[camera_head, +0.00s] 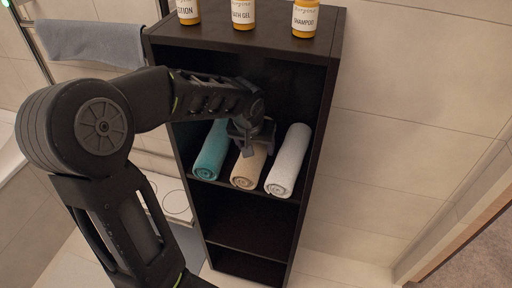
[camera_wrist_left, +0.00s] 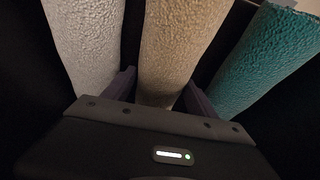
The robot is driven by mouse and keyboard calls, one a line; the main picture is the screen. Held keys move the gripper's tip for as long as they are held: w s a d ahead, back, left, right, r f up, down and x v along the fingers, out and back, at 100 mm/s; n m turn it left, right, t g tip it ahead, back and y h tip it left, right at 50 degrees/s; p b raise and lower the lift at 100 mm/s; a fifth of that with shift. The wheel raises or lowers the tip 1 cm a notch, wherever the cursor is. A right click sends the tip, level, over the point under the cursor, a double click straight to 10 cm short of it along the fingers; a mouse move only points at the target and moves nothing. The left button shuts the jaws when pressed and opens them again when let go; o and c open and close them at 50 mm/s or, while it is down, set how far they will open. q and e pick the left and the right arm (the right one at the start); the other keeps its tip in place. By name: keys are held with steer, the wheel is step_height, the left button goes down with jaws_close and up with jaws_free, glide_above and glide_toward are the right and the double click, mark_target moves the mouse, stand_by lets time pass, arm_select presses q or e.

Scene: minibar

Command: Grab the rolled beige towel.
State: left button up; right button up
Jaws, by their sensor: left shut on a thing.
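The rolled beige towel (camera_head: 247,170) lies on a shelf of the dark cabinet, between a teal rolled towel (camera_head: 212,152) and a white rolled towel (camera_head: 288,162). My left gripper (camera_head: 250,143) reaches into the shelf over the beige towel and hides part of it. In the left wrist view the beige towel (camera_wrist_left: 178,45) sits between the two fingers, and the gripper is shut on it. The white towel (camera_wrist_left: 88,40) and the teal towel (camera_wrist_left: 265,60) lie just outside the fingers. My right gripper does not show.
The dark cabinet (camera_head: 328,100) has side walls and a top close around my left forearm. Lotion (camera_head: 188,10), bath gel (camera_head: 243,14) and shampoo (camera_head: 305,18) bottles stand on top. A grey towel (camera_head: 90,42) hangs at the left. The lower shelves look empty.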

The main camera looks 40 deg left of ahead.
arm_select(q)
steer(key=shift+r, duration=0.1)
steer(key=shift+r, duration=0.8)
step_height(320, 180, up, 2)
steer(key=shift+r, duration=0.1)
steer(key=s+d+b, duration=0.1)
steer(key=s+d, duration=0.2)
steer(key=s, duration=0.5)
steer(key=s+d, duration=0.3)
steer(key=s, duration=0.6)
steer(key=shift+f+b, duration=0.25)
steer(key=shift+b, duration=0.1)
steer(key=shift+d, duration=0.1)
